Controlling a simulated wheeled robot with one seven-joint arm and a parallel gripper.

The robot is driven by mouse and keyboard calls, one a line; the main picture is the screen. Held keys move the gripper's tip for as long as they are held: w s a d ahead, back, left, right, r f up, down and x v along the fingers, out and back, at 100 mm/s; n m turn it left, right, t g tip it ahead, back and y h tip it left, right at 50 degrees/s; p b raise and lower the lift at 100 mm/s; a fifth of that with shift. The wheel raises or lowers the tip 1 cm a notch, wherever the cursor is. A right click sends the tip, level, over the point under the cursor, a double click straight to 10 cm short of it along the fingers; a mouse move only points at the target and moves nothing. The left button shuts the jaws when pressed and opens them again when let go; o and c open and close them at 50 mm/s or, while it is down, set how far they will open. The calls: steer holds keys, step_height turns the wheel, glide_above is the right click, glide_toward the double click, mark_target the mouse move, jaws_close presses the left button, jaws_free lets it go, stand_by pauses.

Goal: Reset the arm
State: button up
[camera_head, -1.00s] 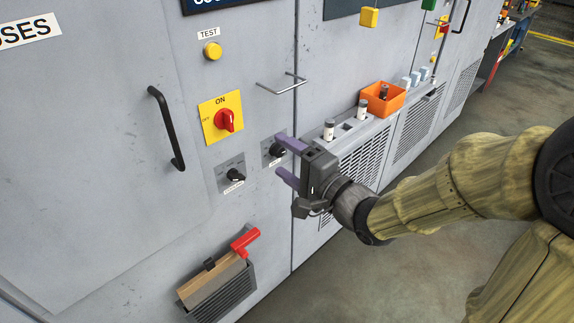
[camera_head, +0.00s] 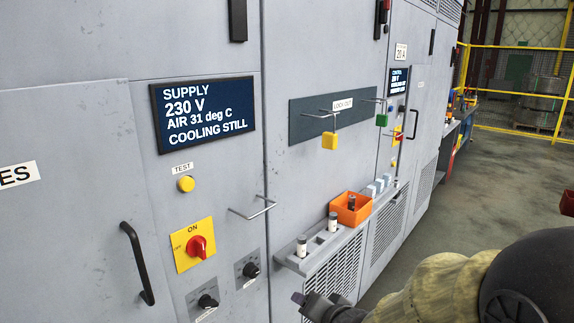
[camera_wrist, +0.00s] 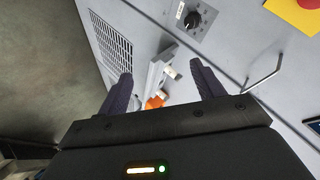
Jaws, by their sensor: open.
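My gripper (camera_head: 312,302) shows at the bottom of the head view, low in front of the grey cabinet and below the small shelf. Most of it is cut off or hidden by the frame edge. In the wrist view my gripper (camera_wrist: 162,90) has its two dark purple fingers spread wide, with nothing between them. Beyond the fingers are the shelf and part of the orange bin (camera_wrist: 155,102). A black knob (camera_wrist: 192,20) on the cabinet is near the top, clear of the fingers.
The cabinet carries a supply display (camera_head: 203,112), a red switch (camera_head: 197,247), a black door handle (camera_head: 138,262) and a wire handle (camera_head: 253,209). The shelf (camera_head: 297,262) juts out with fuses and an orange bin (camera_head: 350,208). Yellow and green padlocks hang above. Open floor lies right.

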steer(key=s+d+f+n+g+h+p, duration=0.2)
steer(key=s+d+g, duration=0.5)
steer(key=s, duration=0.5)
steer(key=d+n+h+p, duration=0.1)
steer(key=d+n+h, duration=0.1)
steer(key=n, duration=0.1)
steer(key=shift+d+f+g, duration=0.3)
steer(key=shift+f+g, duration=0.1)
